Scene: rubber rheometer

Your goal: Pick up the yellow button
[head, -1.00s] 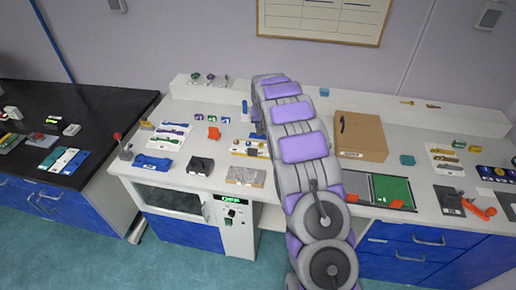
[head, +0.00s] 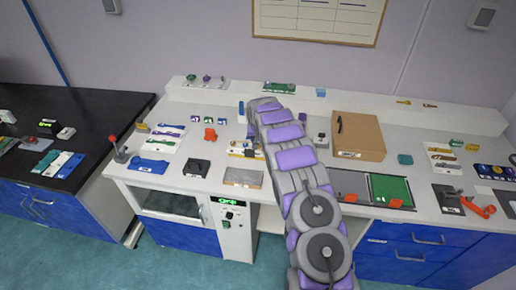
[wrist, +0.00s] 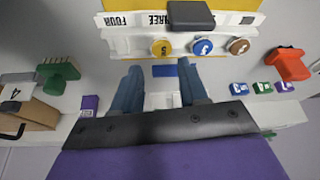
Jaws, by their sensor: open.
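The yellow button (wrist: 161,47) is a round disc on a white holder (wrist: 120,45) in the wrist view, leftmost in a row with a blue button (wrist: 202,46) and a brown button (wrist: 239,45). My gripper (wrist: 159,68) is open and empty, its two blue fingers pointing toward the row. The yellow button shows just beyond the gap between the fingertips, apart from them. In the head view my arm covers the gripper and part of the button holder (head: 238,150), and I cannot make out the yellow button there.
An orange-red part (wrist: 289,64) and small purple, green and blue blocks (wrist: 262,87) lie right of the fingers in the wrist view. A green part (wrist: 58,76) and a cardboard box (wrist: 30,113) are left. A grey plate (head: 243,178) lies near the bench front.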

